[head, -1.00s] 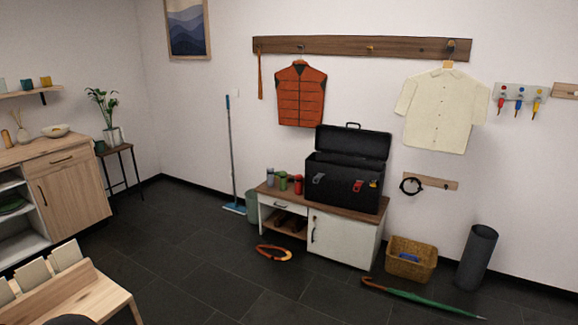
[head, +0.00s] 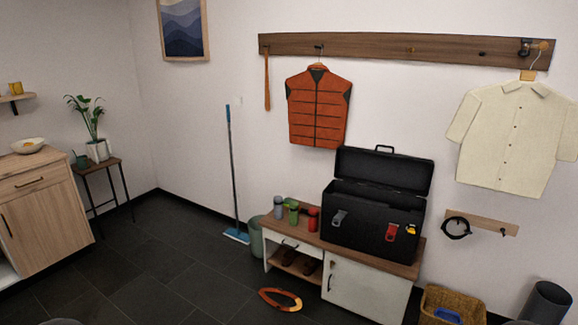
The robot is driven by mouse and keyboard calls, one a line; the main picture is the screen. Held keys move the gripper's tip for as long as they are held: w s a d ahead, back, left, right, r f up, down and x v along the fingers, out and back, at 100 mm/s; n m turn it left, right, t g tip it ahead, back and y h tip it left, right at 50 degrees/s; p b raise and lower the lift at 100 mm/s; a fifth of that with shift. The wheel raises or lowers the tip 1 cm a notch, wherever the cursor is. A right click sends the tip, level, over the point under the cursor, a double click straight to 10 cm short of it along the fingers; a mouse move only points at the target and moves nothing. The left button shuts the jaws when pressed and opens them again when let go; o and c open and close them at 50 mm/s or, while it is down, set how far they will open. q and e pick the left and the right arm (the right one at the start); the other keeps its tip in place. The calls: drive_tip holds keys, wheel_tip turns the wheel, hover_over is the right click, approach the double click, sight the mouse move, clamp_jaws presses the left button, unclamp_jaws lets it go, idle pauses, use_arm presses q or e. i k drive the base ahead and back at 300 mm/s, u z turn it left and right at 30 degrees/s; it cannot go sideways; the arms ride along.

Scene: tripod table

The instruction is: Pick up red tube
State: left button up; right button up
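A short red tube (head: 313,220) stands upright on the wooden top of a low white bench (head: 291,235). It is the rightmost of three small containers there. A green one (head: 294,213) and a grey-blue one (head: 279,207) stand to its left. A large black toolbox (head: 372,228) with its lid open stands just to the right of the red tube. Neither of my grippers is in view.
A wicker basket (head: 453,303) and a dark cylindrical bin (head: 548,301) stand at the lower right. A wooden cabinet (head: 45,205) is at the left. The floor between is clear.

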sight(313, 212)
drive_tip(key=i, duration=1.1)
drive_tip(key=z, duration=0.05)
